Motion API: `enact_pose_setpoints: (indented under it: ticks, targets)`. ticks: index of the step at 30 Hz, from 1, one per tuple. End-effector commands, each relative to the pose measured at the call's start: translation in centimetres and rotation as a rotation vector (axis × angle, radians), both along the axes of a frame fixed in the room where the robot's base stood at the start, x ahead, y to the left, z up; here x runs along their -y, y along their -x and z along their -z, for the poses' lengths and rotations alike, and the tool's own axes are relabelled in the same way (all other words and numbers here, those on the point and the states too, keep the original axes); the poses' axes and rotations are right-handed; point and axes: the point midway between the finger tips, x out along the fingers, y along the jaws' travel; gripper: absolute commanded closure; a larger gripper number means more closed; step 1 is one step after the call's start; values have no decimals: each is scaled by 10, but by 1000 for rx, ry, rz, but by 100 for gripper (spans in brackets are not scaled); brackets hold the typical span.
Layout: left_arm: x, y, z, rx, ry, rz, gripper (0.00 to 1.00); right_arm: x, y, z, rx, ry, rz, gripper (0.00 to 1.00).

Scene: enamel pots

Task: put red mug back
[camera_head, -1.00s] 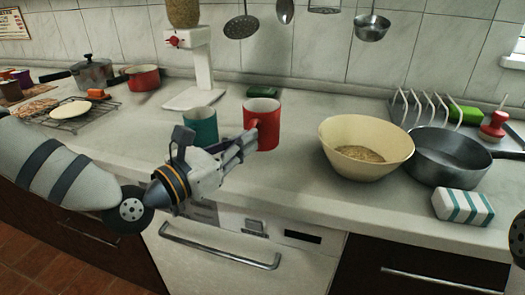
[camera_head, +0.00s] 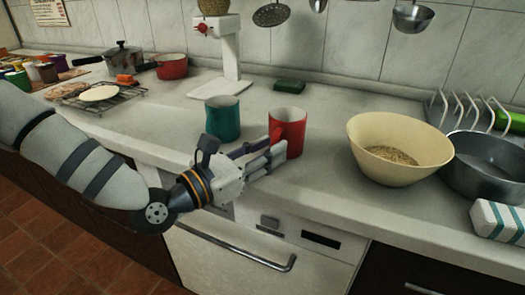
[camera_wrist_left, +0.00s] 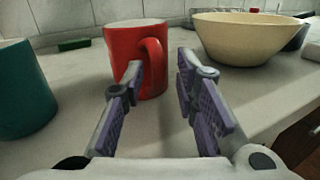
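The red mug (camera_head: 291,134) stands upright on the counter, right of the teal mug (camera_head: 222,119). My left gripper (camera_head: 278,151) is open in front of the red mug, low over the counter. In the left wrist view, the red mug (camera_wrist_left: 124,48) is straight ahead, and its handle lies in line with the gap between the two fingertips (camera_wrist_left: 160,64), closer to the left finger. The fingers are not closed on it; whether one touches the handle I cannot tell. The teal mug (camera_wrist_left: 22,90) is at the left edge there. My right gripper is out of view.
A cream bowl (camera_head: 372,128) with grain stands right of the red mug, with a grey pan (camera_head: 485,172) beyond it. A white scale (camera_head: 232,60) and a green block (camera_head: 289,86) are behind the mugs.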

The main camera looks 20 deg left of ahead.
Motion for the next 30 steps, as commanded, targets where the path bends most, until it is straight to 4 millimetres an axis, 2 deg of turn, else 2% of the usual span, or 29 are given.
enact_pose_setpoints:
  ticks: [2,5,12,15,18,23,26,29,30]
  targets:
    - [-2,3,-5,3,0,-1,72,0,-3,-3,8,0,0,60]
    - [-11,19,-5,3,3,-5,72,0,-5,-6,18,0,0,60]
    - [-39,79,-9,14,5,-5,72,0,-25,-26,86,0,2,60]
    - [-47,95,-9,16,1,-4,72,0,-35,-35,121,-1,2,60]
    - [-51,105,-6,12,0,-2,72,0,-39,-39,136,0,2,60]
    - [-52,109,2,-1,-8,2,72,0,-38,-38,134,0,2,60]
    - [-43,113,30,-51,-166,35,72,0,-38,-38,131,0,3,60]
    - [-25,139,102,-151,-583,184,72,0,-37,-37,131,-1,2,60]
    - [-19,159,137,-183,-790,297,72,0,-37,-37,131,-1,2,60]
